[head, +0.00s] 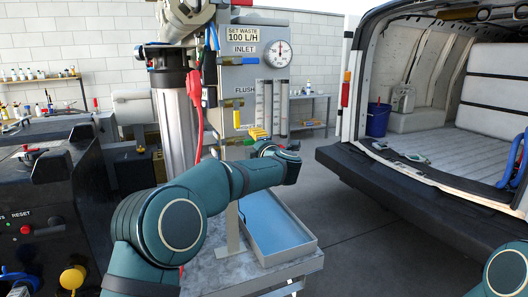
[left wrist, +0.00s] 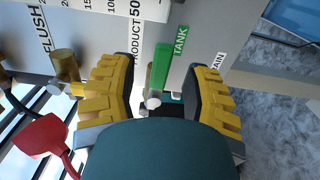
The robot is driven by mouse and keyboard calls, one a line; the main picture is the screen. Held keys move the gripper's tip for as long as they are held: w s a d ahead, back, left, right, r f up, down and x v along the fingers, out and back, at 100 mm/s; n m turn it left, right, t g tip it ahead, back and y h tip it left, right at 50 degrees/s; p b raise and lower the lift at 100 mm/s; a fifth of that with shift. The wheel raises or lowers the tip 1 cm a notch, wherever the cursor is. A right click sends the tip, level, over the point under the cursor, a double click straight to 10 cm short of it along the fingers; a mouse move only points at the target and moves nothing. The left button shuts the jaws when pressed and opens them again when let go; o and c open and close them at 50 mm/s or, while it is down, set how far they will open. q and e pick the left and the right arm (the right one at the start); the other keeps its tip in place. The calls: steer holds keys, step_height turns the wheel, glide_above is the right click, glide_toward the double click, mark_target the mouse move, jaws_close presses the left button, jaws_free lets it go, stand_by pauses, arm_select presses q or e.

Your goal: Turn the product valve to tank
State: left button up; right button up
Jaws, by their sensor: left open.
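The product valve's green handle (left wrist: 163,65) shows in the left wrist view, lying alongside the green TANK label (left wrist: 180,42). A pale round stub (left wrist: 153,102) is at the handle's near end. My left gripper (left wrist: 160,80) is open, with one yellow-padded finger on each side of the handle. I cannot tell whether either finger touches it. My right gripper is out of view; only a piece of my right arm shows at the lower right.
The grey panel (head: 239,75) carries a gauge (head: 277,53), flow tubes and other valves. A blue-floored tray (head: 268,222) sits below on the bench. An open van stands at the right.

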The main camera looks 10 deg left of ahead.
arm_select(q)
steer(key=v, duration=0.9)
steer(key=shift+s+d, duration=0.15)
steer(key=shift+s, duration=0.05)
steer(key=s+d+f+m+g+h, duration=0.1)
steer(key=s+f+m+h, duration=0.3)
steer(key=f, duration=0.7)
steer(key=s+f+m+g+h, duration=0.1)
steer(key=f+m+h, duration=0.1)
steer(key=f+m, duration=0.65)
steer(key=s+d+f+m+g+h, duration=0.1)
steer(key=s+f+m+h, duration=0.2)
steer(key=f, duration=1)
steer(key=s+f+m+g+h, duration=0.1)
steer(key=s+f+m+g, duration=0.1)
steer(key=s+f, duration=0.4)
steer(key=s+f+m+g+h, duration=0.2)
steer(key=s+f+g, duration=0.3)
steer(key=s, duration=0.8)
steer(key=s+f+m+g+h, duration=0.1)
steer(key=s+f+m+g, duration=0.2)
steer(key=s+f, duration=0.4)
steer(key=s, duration=0.3)
steer(key=shift+s+d+m+h, duration=0.25)
steer(key=shift+s+m+h, duration=0.05)
steer(key=shift+m+h, duration=0.1)
